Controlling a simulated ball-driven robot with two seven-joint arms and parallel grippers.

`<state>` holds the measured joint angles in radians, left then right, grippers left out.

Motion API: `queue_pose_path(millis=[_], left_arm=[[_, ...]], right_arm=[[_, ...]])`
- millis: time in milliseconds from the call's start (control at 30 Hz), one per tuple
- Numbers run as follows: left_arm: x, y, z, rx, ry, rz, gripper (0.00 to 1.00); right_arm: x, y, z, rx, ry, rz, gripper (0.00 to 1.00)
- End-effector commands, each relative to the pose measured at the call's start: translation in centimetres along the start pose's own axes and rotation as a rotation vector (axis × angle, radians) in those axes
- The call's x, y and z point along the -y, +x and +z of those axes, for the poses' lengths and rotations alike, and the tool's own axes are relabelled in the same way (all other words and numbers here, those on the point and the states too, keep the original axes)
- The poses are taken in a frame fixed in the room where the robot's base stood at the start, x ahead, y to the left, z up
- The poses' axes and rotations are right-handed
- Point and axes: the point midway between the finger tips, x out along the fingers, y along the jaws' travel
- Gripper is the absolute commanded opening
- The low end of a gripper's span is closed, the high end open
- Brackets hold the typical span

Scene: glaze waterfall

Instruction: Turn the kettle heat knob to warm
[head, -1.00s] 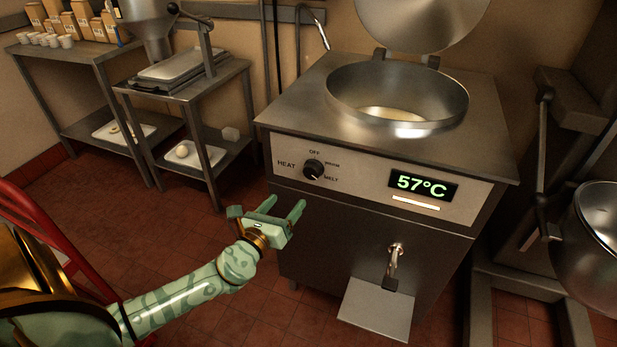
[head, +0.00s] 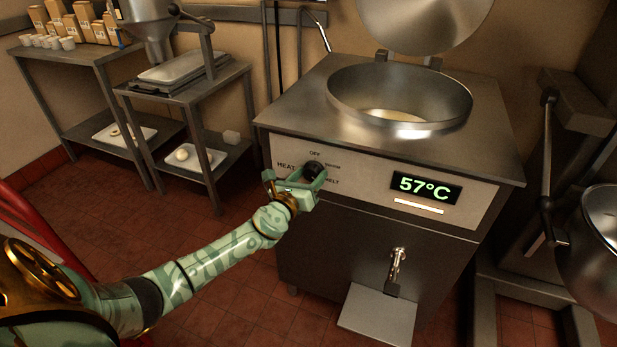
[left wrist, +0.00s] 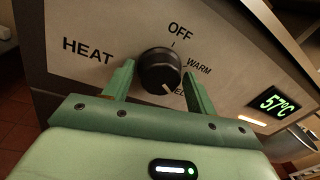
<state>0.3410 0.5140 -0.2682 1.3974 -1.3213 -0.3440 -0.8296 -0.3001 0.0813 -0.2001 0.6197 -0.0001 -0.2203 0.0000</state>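The black heat knob (head: 314,171) is on the kettle's front panel, beside HEAT and below OFF. In the left wrist view the knob (left wrist: 160,68) has its white mark toward the lower right, at the partly hidden MELT label and past WARM. My left gripper (head: 303,180) is at the panel, with its green fingers (left wrist: 158,74) on either side of the knob. The fingers are apart, close to the knob's sides; I cannot tell whether they touch it. The steel kettle (head: 290,107) has its lid raised and its display (head: 425,187) reads 57°C. My right gripper is out of view.
A drain tap (head: 397,262) and a tray (head: 377,318) stick out low on the kettle's front. A steel side table (head: 185,90) stands to the left. Another steel vessel (head: 590,255) is at the right edge. The tiled floor in front is clear.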

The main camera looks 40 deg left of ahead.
Motion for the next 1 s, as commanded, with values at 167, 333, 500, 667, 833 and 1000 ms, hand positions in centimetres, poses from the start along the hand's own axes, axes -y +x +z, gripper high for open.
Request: queue_pose_path(millis=[167,333,500,667,833,1000], left_arm=[[0.0,0.0,0.0,0.0,0.0,0.0,0.24],[0.0,0.0,-0.1,0.0,-0.008,-0.001,0.24],[0.0,0.0,-0.2,0.004,-0.052,-0.003,0.24],[0.0,0.0,-0.4,0.013,-0.14,-0.005,0.24],[0.0,0.0,-0.6,0.025,-0.281,-0.009,0.24],[0.0,0.0,-0.6,0.042,-0.442,-0.014,0.24]], right_arm=[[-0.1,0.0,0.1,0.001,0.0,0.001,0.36],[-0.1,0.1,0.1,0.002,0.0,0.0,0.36],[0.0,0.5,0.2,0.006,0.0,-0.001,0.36],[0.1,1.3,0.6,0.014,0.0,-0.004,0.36],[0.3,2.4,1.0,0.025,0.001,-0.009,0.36],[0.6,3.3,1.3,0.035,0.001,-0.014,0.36]])
